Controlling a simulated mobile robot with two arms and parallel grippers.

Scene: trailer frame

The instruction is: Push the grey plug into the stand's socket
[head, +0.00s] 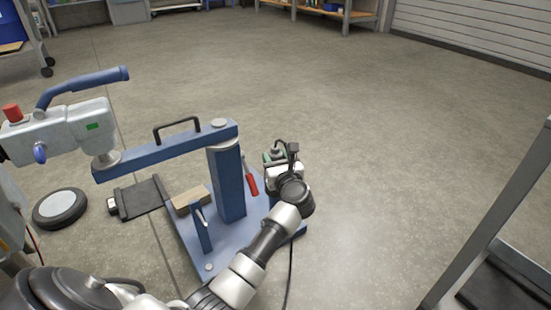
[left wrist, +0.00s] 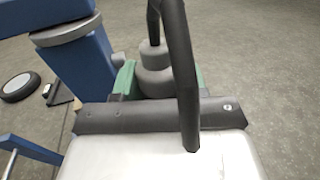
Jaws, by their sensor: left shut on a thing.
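My left gripper (head: 276,155) is to the right of the blue stand's upright post (head: 229,180), over the right part of its base. It is shut on the grey plug (left wrist: 154,72), which sits between green parts in the left wrist view. The plug is mostly hidden by the gripper in the head view. A black cable (left wrist: 178,60) arches up in front of the plug in the left wrist view. I cannot make out the stand's socket in either view, or whether the plug touches it. My right gripper is not in view.
The stand's blue beam (head: 165,150) reaches left to a white unit (head: 60,132) with a blue handle. A red-handled tool (head: 251,183) is by the post. A wheel (head: 60,207) lies left. A grey frame (head: 490,220) stands right. The floor behind is clear.

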